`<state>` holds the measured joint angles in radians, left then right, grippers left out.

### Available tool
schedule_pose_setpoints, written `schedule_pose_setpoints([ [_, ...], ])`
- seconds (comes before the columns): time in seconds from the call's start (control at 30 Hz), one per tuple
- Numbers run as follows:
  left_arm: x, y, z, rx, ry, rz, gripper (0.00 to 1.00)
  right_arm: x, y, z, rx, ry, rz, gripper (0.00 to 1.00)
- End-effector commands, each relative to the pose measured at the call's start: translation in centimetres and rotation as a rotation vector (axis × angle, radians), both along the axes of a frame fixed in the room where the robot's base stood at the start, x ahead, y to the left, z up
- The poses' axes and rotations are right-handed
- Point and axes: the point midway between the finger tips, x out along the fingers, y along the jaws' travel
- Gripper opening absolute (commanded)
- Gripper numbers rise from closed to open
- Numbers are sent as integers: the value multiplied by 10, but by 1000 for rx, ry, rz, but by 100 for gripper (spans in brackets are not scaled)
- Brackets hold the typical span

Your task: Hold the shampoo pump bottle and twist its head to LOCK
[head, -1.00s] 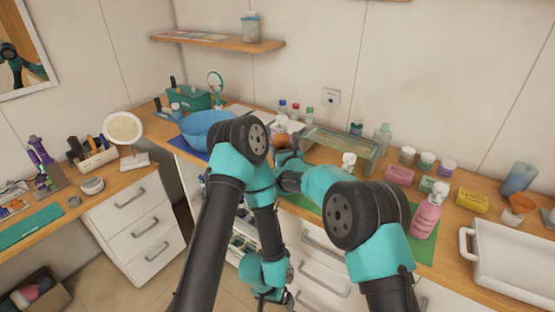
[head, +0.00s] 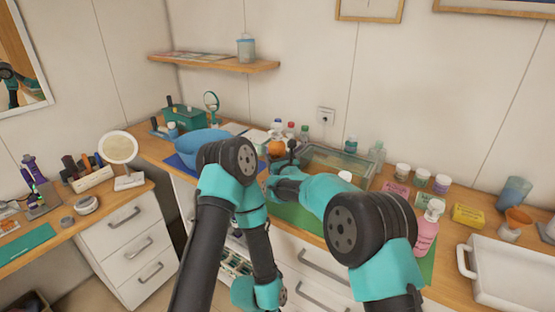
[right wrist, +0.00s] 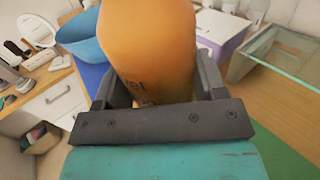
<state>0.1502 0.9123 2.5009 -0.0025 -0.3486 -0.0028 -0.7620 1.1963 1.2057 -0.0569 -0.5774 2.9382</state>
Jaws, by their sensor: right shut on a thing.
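My right gripper (right wrist: 160,82) is shut on an orange bottle (right wrist: 150,42), one finger on each side of it. The bottle bears dark lettering too cut off to read, and its top is outside the right wrist view. In the head view an orange shape (head: 276,148) shows just beyond my right wrist, with a dark knobbed piece (head: 292,147) beside it; my arm hides the rest. A pink pump bottle (head: 426,232) with a white head stands upright at the right, apart from the grippers. I cannot tell which bottle is the shampoo. My left gripper's fingers are hidden.
A blue bowl (head: 203,140) stands at the back left of the counter. A glass-topped box (head: 338,165), jars (head: 421,179) and a yellow box (head: 468,216) stand to the right. A white tray (head: 510,270) fills the front right. A green mat (head: 310,222) lies between.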

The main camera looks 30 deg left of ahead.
Motion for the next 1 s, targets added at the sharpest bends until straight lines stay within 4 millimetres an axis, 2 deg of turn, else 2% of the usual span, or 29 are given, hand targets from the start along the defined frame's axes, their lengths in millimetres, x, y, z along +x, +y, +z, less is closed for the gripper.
schedule_pose_setpoints([
  [0.27, 0, 0, 0, 0, 0, 0, 94, 0, 0, -14, 0, 0, 0, 32],
  [1.0, 0, 0, 0, 0, 0, 0, 94, 0, 0, -71, 0, 0, 0, 32],
])
